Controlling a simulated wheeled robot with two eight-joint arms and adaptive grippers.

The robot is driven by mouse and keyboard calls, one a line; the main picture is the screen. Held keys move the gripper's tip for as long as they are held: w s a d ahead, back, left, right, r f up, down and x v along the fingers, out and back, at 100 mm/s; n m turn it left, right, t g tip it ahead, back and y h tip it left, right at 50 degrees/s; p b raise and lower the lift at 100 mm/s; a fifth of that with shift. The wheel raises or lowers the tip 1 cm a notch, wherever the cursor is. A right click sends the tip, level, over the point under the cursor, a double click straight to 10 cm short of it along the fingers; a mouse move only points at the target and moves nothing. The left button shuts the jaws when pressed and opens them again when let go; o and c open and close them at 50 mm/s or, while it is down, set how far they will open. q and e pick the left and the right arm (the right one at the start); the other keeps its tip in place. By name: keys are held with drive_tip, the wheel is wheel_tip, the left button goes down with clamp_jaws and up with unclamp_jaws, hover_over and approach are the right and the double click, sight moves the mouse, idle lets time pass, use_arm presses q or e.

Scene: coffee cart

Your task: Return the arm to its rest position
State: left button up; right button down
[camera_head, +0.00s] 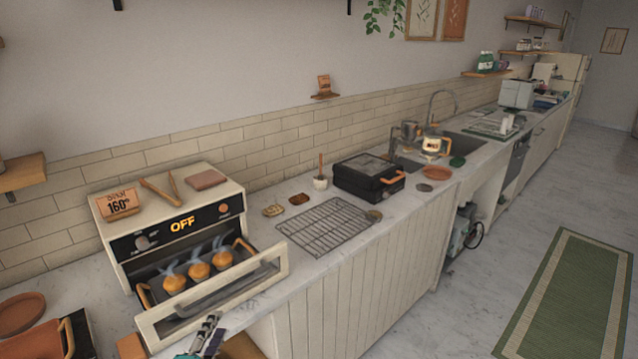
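My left gripper (207,338) shows at the bottom edge, just in front of the open oven door (215,300). Only a small part of it is in view, and I cannot tell whether its fingers are apart or hold anything. The cream oven (112,229) stands on the counter with its display reading OFF. Its door is lowered. Several golden muffins (198,270) sit in a tray inside, with steam above them. My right gripper is not in view.
A wire cooling rack (325,228) lies empty on the counter, right of the oven. A black grill (368,178) stands behind it. A terracotta plate (21,313) is at the lower left. A green rug (575,295) lies on the otherwise clear floor at right.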

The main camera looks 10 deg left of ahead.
use_arm(q)
drive_tip(key=s+d+f+m+g+h, duration=0.25)
drive_tip(key=d+f+m+g, duration=0.2)
drive_tip(key=d+m, duration=0.6)
drive_tip(key=s+f+m+g+y, duration=0.1)
drive_tip(key=s+m+g+y, duration=0.1)
drive_tip(key=s+m+g, duration=0.2)
drive_tip(key=s+m, duration=0.2)
drive_tip(key=m, duration=0.2)
drive_tip(key=shift+a, duration=0.3)
drive_tip(key=shift+f+m, duration=0.1)
drive_tip(key=shift+m, duration=0.15)
idle(0.5)
